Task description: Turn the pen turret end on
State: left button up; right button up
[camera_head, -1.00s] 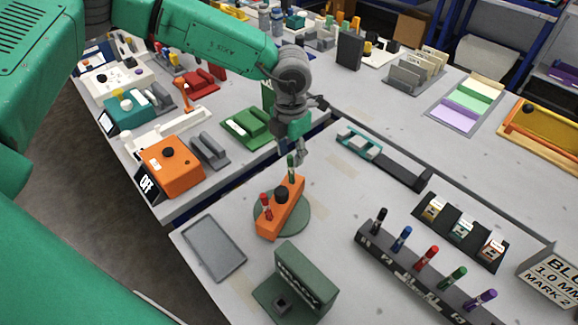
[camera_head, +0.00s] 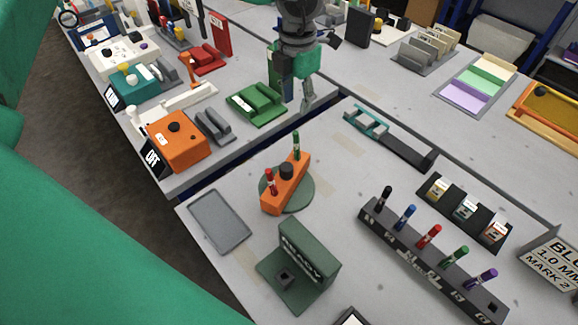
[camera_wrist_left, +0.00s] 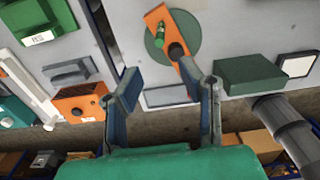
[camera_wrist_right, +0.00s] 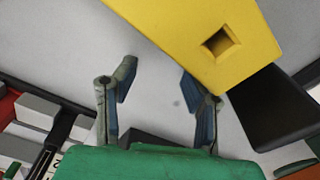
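The pen turret is an orange bar (camera_head: 284,190) on a round green disc (camera_head: 309,193). A red pen (camera_head: 271,183) stands near its near end, a green pen (camera_head: 296,146) near its far end, with a black knob (camera_head: 286,170) between. The bar also shows in the left wrist view (camera_wrist_left: 165,28). My left gripper (camera_head: 306,100) is above and beyond the turret, clear of it. Its fingers are apart with nothing between them in the left wrist view (camera_wrist_left: 158,80). My right gripper (camera_wrist_right: 158,78) is open and empty, outside the head view.
A green READY block (camera_head: 308,252) and grey tray (camera_head: 219,220) lie near the turret. A dark rack (camera_head: 415,254) of several pens stands right. A yellow block (camera_wrist_right: 215,42) is close to my right gripper.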

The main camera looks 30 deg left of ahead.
pick_arm(q)
jog(key=shift+a+f, duration=0.1)
jog(key=shift+a, duration=0.2)
pick_arm(e)
jog(key=shift+a, duration=0.25)
